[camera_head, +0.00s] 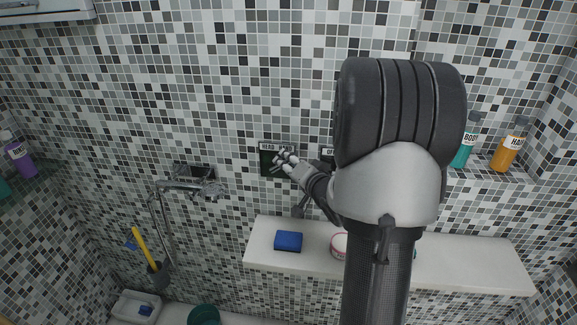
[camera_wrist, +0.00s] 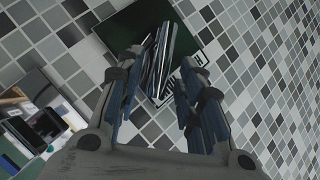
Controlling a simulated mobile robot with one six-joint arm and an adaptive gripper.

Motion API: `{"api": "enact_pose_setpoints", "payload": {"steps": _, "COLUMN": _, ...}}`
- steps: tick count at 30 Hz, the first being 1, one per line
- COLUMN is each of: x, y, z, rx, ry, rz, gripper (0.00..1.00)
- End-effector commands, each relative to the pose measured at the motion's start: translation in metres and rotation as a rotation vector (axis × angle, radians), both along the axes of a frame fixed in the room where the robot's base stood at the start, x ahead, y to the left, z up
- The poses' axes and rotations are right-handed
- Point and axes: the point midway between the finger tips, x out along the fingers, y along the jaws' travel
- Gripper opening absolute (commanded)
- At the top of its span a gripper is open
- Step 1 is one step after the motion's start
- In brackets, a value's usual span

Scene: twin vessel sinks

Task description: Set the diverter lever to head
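The diverter is a dark green plate (camera_head: 266,165) on the tiled wall, under a small label (camera_head: 276,146) that reads HEAD at left and seemingly HAND at right. My gripper (camera_head: 284,158) is in front of this plate, at its right part, and hides some of it. In the wrist view the plate (camera_wrist: 118,32) is tilted, and a shiny metal lever (camera_wrist: 161,58) stands out from it. My gripper (camera_wrist: 160,70) is open, with one finger on each side of the lever. I cannot tell whether either finger touches it.
A second label (camera_head: 327,153) starting with OF is just right, partly behind my arm. A white ledge (camera_head: 460,262) below holds a blue sponge (camera_head: 288,241). A shower mixer (camera_head: 190,187) is at left. Teal (camera_head: 463,150) and orange (camera_head: 506,150) bottles stand on the right shelf.

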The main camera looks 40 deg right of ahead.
Motion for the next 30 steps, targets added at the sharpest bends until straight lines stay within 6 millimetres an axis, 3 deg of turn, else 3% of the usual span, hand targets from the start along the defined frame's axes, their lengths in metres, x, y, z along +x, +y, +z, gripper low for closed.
{"api": "enact_pose_setpoints", "payload": {"steps": 10, "x": 0.0036, "y": -0.0008, "z": -0.0001, "rx": 0.000, "ry": -0.001, "rz": 0.000, "gripper": 0.34}}
{"api": "enact_pose_setpoints", "payload": {"steps": 25, "x": 0.0033, "y": -0.0008, "z": -0.0001, "rx": 0.000, "ry": -0.001, "rz": 0.001, "gripper": 0.01}}
{"api": "enact_pose_setpoints", "payload": {"steps": 30, "x": 0.0033, "y": -0.0008, "z": -0.0003, "rx": 0.000, "ry": -0.001, "rz": 0.001, "gripper": 0.00}}
